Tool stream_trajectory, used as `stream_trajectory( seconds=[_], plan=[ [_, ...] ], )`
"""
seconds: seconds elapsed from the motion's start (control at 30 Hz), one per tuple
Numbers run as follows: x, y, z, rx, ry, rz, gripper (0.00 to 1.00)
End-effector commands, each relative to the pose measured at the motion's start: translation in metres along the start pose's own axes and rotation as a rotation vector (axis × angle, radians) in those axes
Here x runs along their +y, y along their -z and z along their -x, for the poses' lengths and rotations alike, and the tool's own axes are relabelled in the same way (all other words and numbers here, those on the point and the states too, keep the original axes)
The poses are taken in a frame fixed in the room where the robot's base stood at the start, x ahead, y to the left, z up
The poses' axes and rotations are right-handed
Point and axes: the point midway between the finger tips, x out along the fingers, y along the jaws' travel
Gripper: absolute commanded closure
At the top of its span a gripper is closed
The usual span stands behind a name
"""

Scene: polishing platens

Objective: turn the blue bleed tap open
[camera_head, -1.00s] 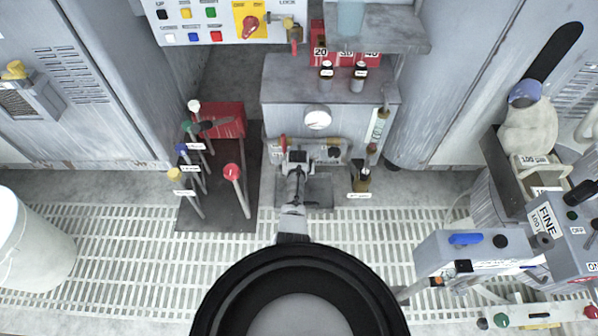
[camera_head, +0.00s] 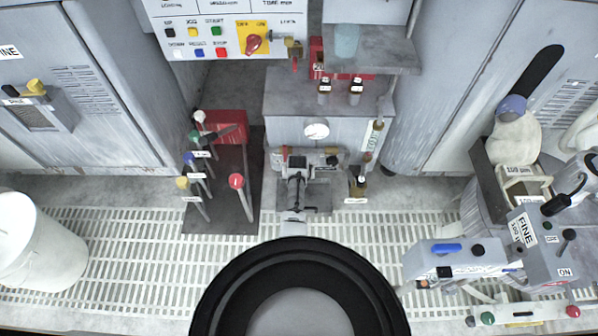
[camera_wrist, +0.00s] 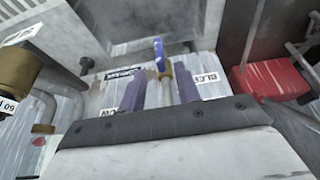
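The blue bleed tap (camera_wrist: 159,54) shows in the wrist view as a blue lever on a brass-coloured fitting, upright in the picture. A partly hidden label reading "BLEE" (camera_wrist: 209,80) is to its right. My gripper (camera_wrist: 164,80) is open, its two dark fingers apart, with the brass fitting and its pale stem seen between them. The lever is just past the fingertips, and I cannot tell whether the fingers touch it. In the head view my gripper (camera_head: 298,160) is at the low panel under the grey cabinet (camera_head: 280,128) and hides the tap.
Coloured-knob levers, including a red one (camera_head: 236,181), rise at the left. A gauge (camera_head: 316,129) is above. Grating (camera_head: 130,250) covers the floor.

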Motion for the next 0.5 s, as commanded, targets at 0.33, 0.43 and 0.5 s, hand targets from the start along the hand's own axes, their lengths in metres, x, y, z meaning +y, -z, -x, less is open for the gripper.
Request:
stream_trajectory(
  seconds=[0.33, 0.43, 0.5],
  plan=[
    [0.0, 0.002, 0.05, -0.001, 0.0, 0.0, 0.67],
    [0.0, 0.001, 0.059, -0.002, 0.0, 0.0, 0.67],
    [0.0, 0.001, 0.064, -0.001, 0.0, 0.001, 0.67]
  ],
)
